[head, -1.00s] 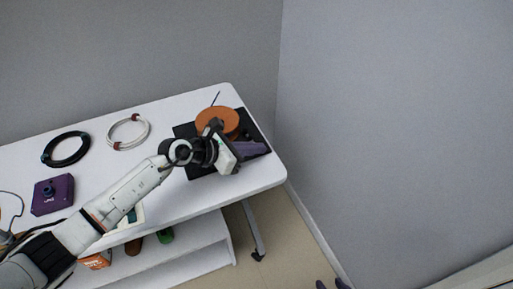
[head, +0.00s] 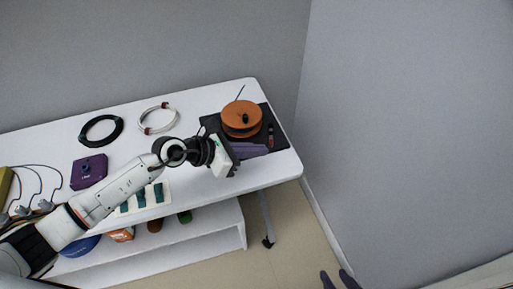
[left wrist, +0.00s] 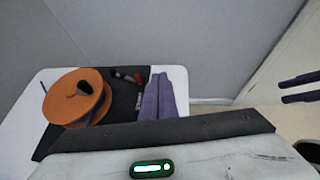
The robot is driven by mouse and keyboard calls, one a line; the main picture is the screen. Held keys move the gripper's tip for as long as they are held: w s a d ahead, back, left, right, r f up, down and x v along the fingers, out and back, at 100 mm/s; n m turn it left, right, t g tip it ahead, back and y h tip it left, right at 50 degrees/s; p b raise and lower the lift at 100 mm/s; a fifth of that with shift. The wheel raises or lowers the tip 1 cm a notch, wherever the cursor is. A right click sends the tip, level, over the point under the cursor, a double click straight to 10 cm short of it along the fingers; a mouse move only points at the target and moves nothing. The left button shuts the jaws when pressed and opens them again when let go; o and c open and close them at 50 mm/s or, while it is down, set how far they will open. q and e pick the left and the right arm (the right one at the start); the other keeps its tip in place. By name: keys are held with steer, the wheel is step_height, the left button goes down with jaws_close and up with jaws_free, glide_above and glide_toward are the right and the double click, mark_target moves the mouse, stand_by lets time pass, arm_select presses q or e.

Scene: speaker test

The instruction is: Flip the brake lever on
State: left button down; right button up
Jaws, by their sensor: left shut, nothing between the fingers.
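An orange spool (head: 241,116) with a dark knob sits on a black base (head: 283,138) at the table's right end. A small red and dark lever (head: 270,132) stands on the base right of the spool. In the left wrist view it shows as red and grey parts (left wrist: 138,78) between the spool (left wrist: 75,97) and my fingers. My left gripper (head: 266,149) has its purple fingers shut and empty, just in front of the lever, with a visible gap. The fingers (left wrist: 159,77) also show in the wrist view. My right gripper (head: 335,276) is apart from the table, fingers spread.
A white table (head: 285,165) carries a black cable coil (head: 101,129), a white cable coil (head: 158,118) and a purple box (head: 89,171). A lower shelf (head: 215,230) holds several items. Grey walls stand behind and to the right.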

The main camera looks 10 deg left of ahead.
arm_select(q)
steer(key=shift+s, duration=0.1)
steer(key=s+d+r+n+t+h, duration=0.2)
steer(key=s+d+n, duration=0.2)
steer(key=n, duration=0.2)
steer(key=s+a+f+n+t+y, duration=0.2)
steer(key=s+a+f+n+y, duration=0.3)
steer(key=n, duration=1)
steer(key=s+a+f+n+t+y, duration=0.2)
steer(key=s+a+f+n+y, duration=0.3)
steer(key=n, duration=1)
steer(key=s+a+f+n+g, duration=0.2)
steer(key=s+f+n, duration=0.1)
steer(key=s, duration=0.3)
steer(key=s+a+f+n+g, duration=0.1)
steer(key=s+f+n+g, duration=0.1)
steer(key=s+f+n, duration=0.2)
steer(key=shift+s+a+f+n+g+h, duration=0.25)
steer(key=shift+s+a+n+g+h, duration=0.1)
steer(key=shift+s+n, duration=0.55)
